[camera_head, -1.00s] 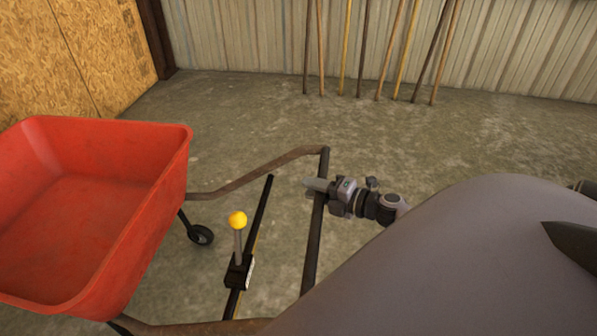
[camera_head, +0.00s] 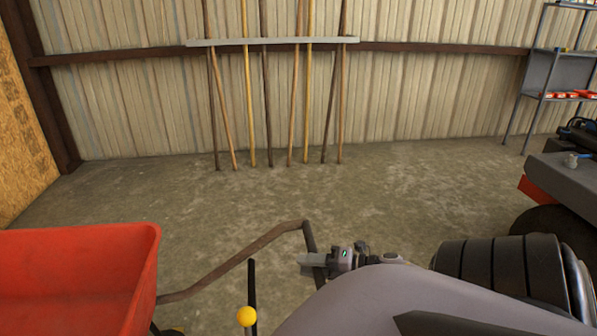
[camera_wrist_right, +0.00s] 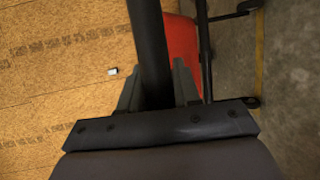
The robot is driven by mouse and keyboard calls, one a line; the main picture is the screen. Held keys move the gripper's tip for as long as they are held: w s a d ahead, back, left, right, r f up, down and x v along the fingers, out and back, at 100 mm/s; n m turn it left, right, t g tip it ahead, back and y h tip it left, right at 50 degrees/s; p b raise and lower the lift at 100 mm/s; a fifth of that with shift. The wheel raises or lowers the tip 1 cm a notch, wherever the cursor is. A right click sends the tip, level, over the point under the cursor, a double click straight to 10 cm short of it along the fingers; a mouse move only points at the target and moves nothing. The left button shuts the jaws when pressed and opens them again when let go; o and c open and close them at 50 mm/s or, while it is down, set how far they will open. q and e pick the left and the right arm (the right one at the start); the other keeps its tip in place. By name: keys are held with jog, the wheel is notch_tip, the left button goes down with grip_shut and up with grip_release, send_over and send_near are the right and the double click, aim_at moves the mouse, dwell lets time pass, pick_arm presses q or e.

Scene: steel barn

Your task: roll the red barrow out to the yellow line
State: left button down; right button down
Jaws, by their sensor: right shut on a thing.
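The red barrow's tub (camera_head: 80,275) fills the lower left of the head view, with its near part cut off by the frame. Its brown metal handle frame (camera_head: 235,272) runs right from the tub to a dark crossbar. My right gripper (camera_head: 312,262) is shut on the crossbar near its far corner. In the right wrist view the dark bar (camera_wrist_right: 150,50) passes between the fingers, with a bit of the red tub (camera_wrist_right: 182,45) behind. My left gripper is not in view.
Grey shelves (camera_head: 545,95) and a grey machine with a dark tyre (camera_head: 545,222) stand at the right. Bare concrete (camera_head: 400,195) lies between. A yellow strip (camera_wrist_right: 259,50) shows in the wrist view.

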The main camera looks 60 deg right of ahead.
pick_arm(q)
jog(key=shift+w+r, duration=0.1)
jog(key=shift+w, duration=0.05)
pick_arm(e)
jog(key=shift+d, duration=0.1)
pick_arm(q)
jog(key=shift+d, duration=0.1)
pick_arm(e)
jog(key=c, duration=0.9)
grip_release()
jog(key=shift+s, duration=0.15)
jog(key=shift+s+d+r, duration=0.1)
jog(key=shift+s, duration=0.25)
pick_arm(q)
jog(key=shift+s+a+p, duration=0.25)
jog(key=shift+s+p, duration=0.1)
jog(key=shift+p, duration=0.15)
pick_arm(e)
jog(key=v, duration=0.6)
jog(key=shift+s, duration=0.15)
